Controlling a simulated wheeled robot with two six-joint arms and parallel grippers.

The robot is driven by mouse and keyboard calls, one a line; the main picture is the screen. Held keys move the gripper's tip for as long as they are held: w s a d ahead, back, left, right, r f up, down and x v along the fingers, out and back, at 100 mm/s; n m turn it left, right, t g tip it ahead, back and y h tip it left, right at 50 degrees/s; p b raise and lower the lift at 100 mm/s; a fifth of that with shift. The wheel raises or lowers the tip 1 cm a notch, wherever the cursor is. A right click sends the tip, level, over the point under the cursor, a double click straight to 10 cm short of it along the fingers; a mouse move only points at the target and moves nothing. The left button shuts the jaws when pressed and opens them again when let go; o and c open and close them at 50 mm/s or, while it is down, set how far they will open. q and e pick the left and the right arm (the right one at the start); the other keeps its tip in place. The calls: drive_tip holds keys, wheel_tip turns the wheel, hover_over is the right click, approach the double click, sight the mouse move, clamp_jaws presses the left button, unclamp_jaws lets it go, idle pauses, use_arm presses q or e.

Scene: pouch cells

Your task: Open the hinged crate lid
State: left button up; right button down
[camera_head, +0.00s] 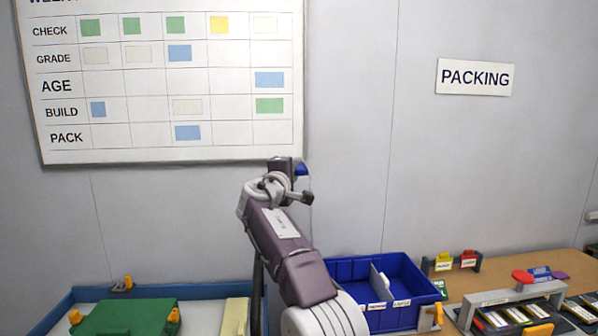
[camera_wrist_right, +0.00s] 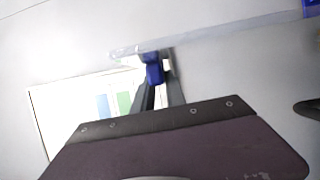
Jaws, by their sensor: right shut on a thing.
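The blue crate (camera_head: 347,268) stands at the bottom centre right of the head view, its inside and a pale divider visible. My right gripper (camera_head: 296,169) is raised high above the crate's left side, against the wall. It is shut on a small blue tab (camera_head: 302,170). In the right wrist view the fingers (camera_wrist_right: 155,75) close on the blue tab (camera_wrist_right: 153,70), which joins a long clear strip, seemingly the crate lid (camera_wrist_right: 230,32) nearly edge-on. In the head view the clear lid is hard to make out. My left gripper is not in view.
A green block (camera_head: 125,318) lies in a blue-edged tray (camera_head: 88,293) at the lower left. A grey rack (camera_head: 505,296) with cells stands on the wooden bench (camera_head: 545,264) at right. A whiteboard (camera_head: 215,150) and a PACKING sign (camera_head: 475,77) hang on the wall.

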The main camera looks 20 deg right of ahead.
drive_tip(key=shift+r, duration=0.1)
drive_tip(key=c, duration=1.4)
unclamp_jaws()
drive_tip(key=shift+w, duration=0.1)
drive_tip(key=shift+o, duration=0.2)
drive_tip(key=b+v, duration=0.4)
drive_tip(key=v, duration=0.5)
drive_tip(key=shift+a, duration=0.1)
